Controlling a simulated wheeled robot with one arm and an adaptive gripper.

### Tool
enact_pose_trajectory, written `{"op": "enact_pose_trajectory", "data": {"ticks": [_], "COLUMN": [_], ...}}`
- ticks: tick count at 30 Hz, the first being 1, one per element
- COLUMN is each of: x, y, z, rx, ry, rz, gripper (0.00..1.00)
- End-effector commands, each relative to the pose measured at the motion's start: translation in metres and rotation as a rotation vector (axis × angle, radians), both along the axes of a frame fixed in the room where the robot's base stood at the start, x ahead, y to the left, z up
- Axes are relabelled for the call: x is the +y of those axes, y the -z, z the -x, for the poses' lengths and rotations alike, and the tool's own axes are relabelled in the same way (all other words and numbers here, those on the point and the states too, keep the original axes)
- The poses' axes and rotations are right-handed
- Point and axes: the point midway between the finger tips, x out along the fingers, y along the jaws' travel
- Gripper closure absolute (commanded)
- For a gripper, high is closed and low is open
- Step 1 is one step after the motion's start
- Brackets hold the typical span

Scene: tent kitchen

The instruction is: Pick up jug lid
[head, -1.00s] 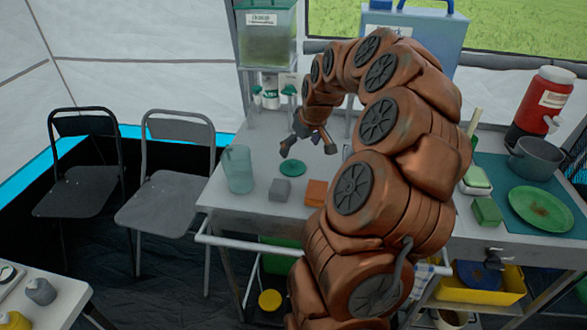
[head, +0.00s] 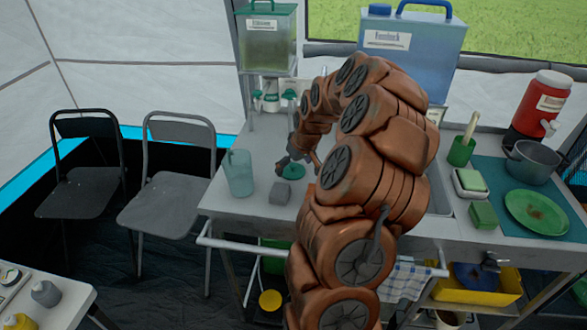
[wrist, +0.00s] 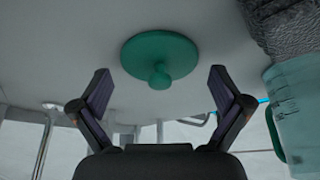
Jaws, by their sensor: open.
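The jug lid (head: 292,172) is a flat green disc lying on the grey counter. In the wrist view the lid (wrist: 150,50) shows a round knob at its centre, between my fingers and a little beyond them. My gripper (wrist: 159,82) is open and empty, with one finger on each side of the knob. In the head view my gripper (head: 299,163) is low over the counter at the lid, and my arm hides part of it. I cannot tell whether the fingers touch the lid. The translucent teal jug (head: 239,172) stands upright left of the lid.
A grey block (head: 267,192) lies just in front of the lid, near the jug. Behind stand a green-topped dispenser (head: 266,45) and a large blue container (head: 410,50). A rail (head: 300,258) runs along the counter's front. Two chairs (head: 170,180) stand left.

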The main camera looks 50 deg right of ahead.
Motion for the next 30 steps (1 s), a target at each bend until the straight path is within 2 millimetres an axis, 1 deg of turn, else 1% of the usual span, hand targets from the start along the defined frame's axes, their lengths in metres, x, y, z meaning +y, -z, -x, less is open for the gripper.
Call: {"op": "enact_pose_trajectory", "data": {"ticks": [3,4,18,21,24,30], "x": [-0.0001,-0.0001,0.0000,0.0002,0.0004,0.0009], "y": [-0.0002,-0.0002,0.0000,0.0005,0.0012,0.0023], "z": [0.0000,0.0000,0.0002,0.0004,0.0006,0.0011], "rx": [0.000,0.000,0.001,0.002,0.003,0.004], "ry": [0.000,0.000,0.000,0.000,0.000,-0.001], "rz": [0.000,0.000,0.000,-0.001,-0.001,-0.004], "gripper": [0.00,0.02,0.51,0.59,0.62,0.63]}}
